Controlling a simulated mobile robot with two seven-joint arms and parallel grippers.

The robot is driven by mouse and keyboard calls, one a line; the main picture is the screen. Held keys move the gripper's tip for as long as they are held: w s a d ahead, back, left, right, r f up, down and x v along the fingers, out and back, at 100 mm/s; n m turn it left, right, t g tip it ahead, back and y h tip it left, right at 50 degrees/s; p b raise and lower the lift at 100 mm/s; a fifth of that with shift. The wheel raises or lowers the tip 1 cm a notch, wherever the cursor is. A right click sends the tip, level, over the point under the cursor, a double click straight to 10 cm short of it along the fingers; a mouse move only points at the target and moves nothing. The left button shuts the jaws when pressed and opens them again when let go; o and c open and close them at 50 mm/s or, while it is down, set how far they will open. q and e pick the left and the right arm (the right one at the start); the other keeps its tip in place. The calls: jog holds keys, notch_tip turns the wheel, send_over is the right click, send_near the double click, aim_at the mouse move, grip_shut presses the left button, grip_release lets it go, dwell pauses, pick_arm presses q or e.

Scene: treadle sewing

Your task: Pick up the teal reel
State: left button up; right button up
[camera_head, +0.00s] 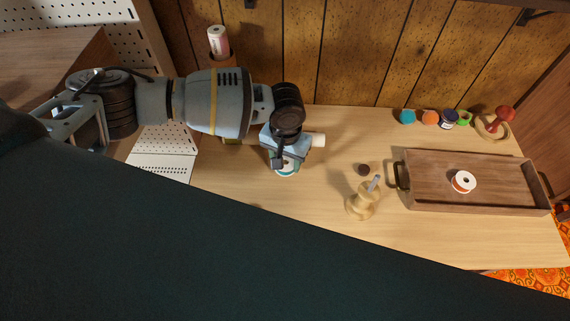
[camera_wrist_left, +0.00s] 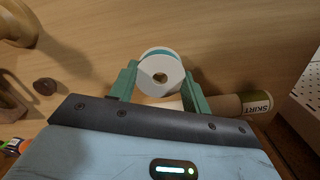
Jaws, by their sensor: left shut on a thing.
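The teal reel (camera_head: 287,171) has white end faces with a teal band between them, and it is below my left gripper's hand over the table. In the left wrist view the reel (camera_wrist_left: 160,78) sits between the two green fingers of my left gripper (camera_wrist_left: 158,85), with its round white end and centre hole facing the camera. The left gripper (camera_head: 285,164) is shut on it. Whether the reel touches the table is hard to tell. My right gripper is not in view.
A tube labelled SKIRT (camera_wrist_left: 255,102) lies close beside the gripper. A wooden stand (camera_head: 361,205) and a small brown disc (camera_head: 364,169) are to the right. A wooden tray (camera_head: 425,205) holds a red and white reel (camera_head: 463,181). Several small coloured things line the back right.

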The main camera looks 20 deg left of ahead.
pick_arm(q)
jog(key=s+d, duration=0.2)
jog(key=s, duration=0.2)
jog(key=s+d+r+p, duration=0.1)
jog(key=s+d, duration=0.2)
jog(key=s, duration=0.1)
jog(key=s+d, duration=0.2)
jog(key=s, duration=0.2)
jog(key=shift+s+d+r, duration=0.25)
jog(key=shift+s+d, duration=0.35)
jog(key=shift+s, duration=0.25)
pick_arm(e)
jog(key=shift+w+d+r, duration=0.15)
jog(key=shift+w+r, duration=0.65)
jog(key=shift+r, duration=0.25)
pick_arm(q)
jog(key=shift+s, duration=0.1)
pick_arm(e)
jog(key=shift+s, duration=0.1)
